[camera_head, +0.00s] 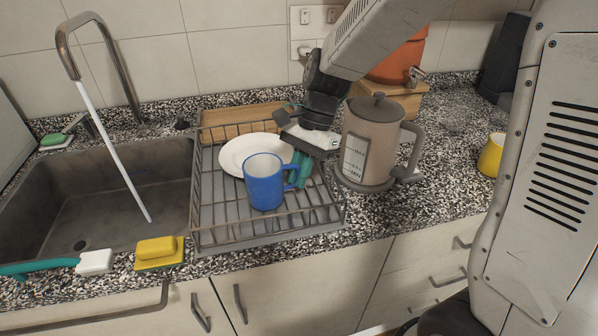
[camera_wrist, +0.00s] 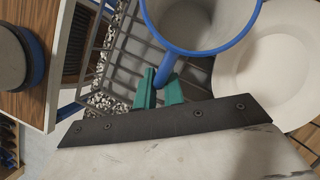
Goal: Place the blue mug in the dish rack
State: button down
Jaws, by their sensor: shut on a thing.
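The blue mug (camera_head: 265,183) is upright inside the dish rack (camera_head: 219,238), in front of a white plate. I cannot tell whether its base touches the rack floor. My gripper (camera_head: 300,171) is at the mug's right side, its green fingers shut on the mug's handle. In the wrist view the green fingertips (camera_wrist: 163,86) pinch the handle below the mug's blue rim (camera_wrist: 205,50). The rack's wire bars also show in the wrist view (camera_wrist: 128,48).
The white plate (camera_head: 234,152) lies in the rack behind the mug. A French press (camera_head: 372,140) stands close right of my gripper. The sink (camera_head: 60,200) and faucet (camera_head: 110,60) are at left. A yellow sponge (camera_head: 157,249) lies at the front. A yellow cup (camera_head: 490,156) is far right.

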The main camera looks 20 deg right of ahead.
jog(key=shift+f, duration=0.15)
jog(key=c, duration=1.5)
grip_release()
jog(key=v, duration=1.2)
jog(key=shift+r, duration=0.2)
jog(key=s+d+n+t+h, duration=0.2)
jog(key=s+d+n, duration=0.2)
jog(key=s, duration=0.7)
jog(key=s+d+n+t+h, duration=0.2)
jog(key=s+d+n, duration=0.2)
jog(key=s+n, duration=0.3)
jog(key=s, duration=0.5)
jog(key=shift+d+r, duration=0.15)
jog(key=shift+r, duration=0.05)
